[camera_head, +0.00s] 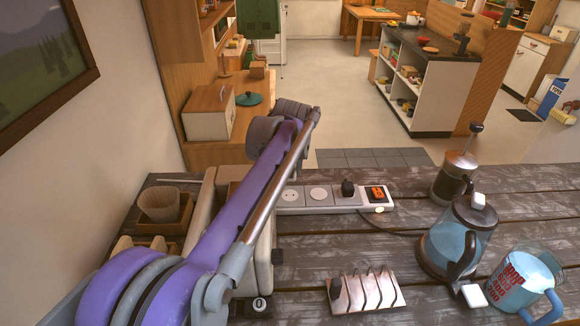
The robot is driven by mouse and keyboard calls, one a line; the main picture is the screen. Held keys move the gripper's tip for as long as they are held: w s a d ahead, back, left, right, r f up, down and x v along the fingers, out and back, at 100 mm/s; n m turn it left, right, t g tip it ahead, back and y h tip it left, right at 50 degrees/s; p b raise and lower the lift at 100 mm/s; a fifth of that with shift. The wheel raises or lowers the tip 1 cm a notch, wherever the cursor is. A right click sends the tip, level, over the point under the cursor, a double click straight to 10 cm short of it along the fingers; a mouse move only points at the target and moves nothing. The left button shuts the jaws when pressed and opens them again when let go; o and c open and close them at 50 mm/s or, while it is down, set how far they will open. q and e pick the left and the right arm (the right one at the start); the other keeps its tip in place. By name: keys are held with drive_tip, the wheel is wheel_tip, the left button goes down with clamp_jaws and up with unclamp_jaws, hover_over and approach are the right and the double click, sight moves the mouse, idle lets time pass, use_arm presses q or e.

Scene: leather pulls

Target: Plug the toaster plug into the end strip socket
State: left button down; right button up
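A white power strip (308,207) lies across the dark plank table, past the toaster. Two empty round sockets show on it, the left one (291,195) partly beside my arm and the other (319,193) to its right. A black plug (347,187) sits in the socket after these, before an orange-lit switch (377,193) at the right end. The cream toaster (264,257) stands at left, largely hidden behind my purple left arm. I cannot make out a separate toaster plug. My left arm reaches up over the strip's left end; its fingers do not show. My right gripper is out of view.
A metal toast rack (366,292) lies at front centre. A French press (453,179), a blue kettle (458,240) and a measuring jug (523,283) stand at right. A basket (159,204) is at left. The table between strip and rack is mostly clear.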

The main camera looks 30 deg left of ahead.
sight(290, 192)
use_arm(q)
drive_tip(key=shift+f, duration=2.3)
drive_tip(key=shift+f+b, duration=0.3)
drive_tip(key=shift+f, duration=0.2)
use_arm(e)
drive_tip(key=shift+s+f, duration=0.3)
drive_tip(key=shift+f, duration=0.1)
use_arm(q)
drive_tip(key=shift+f, duration=0.6)
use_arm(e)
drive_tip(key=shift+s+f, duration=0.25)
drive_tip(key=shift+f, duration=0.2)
use_arm(q)
drive_tip(key=shift+c, duration=1.8)
unclamp_jaws()
